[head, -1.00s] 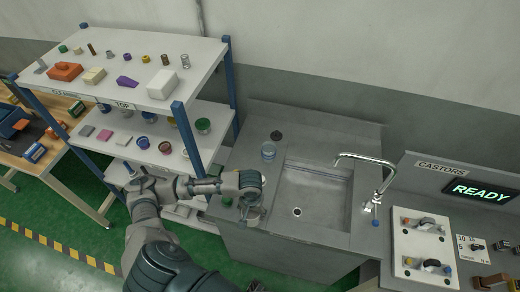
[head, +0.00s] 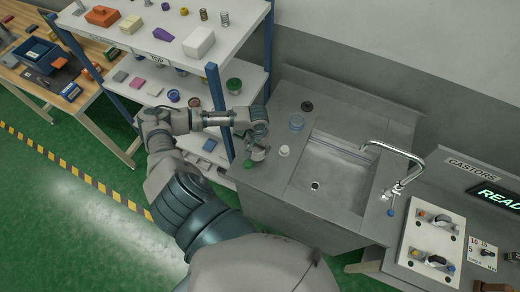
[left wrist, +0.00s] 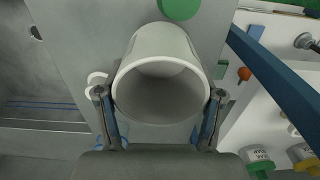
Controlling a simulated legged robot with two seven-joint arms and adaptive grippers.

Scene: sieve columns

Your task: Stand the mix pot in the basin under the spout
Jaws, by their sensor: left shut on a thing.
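The mix pot, a pale grey open vessel (left wrist: 160,88), is between the fingers of my left gripper (left wrist: 158,112) in the left wrist view, its round mouth facing the camera. In the head view my left gripper (head: 257,138) is at the counter's left end, beside the shelf, with the pot (head: 258,154) partly hidden at its fingers. I cannot tell whether the pot touches the counter. The basin (head: 335,178) is empty, right of the gripper, with a drain in its floor. The spout (head: 374,147) reaches over the basin's right side. My right gripper is not in view.
On the counter stand a blue clear cup (head: 296,122), a small white item (head: 284,151), a dark round item (head: 307,106) and a green disc (head: 248,163). The blue-posted shelf (head: 216,110) is close to my left arm. A castor panel (head: 433,245) stands at right.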

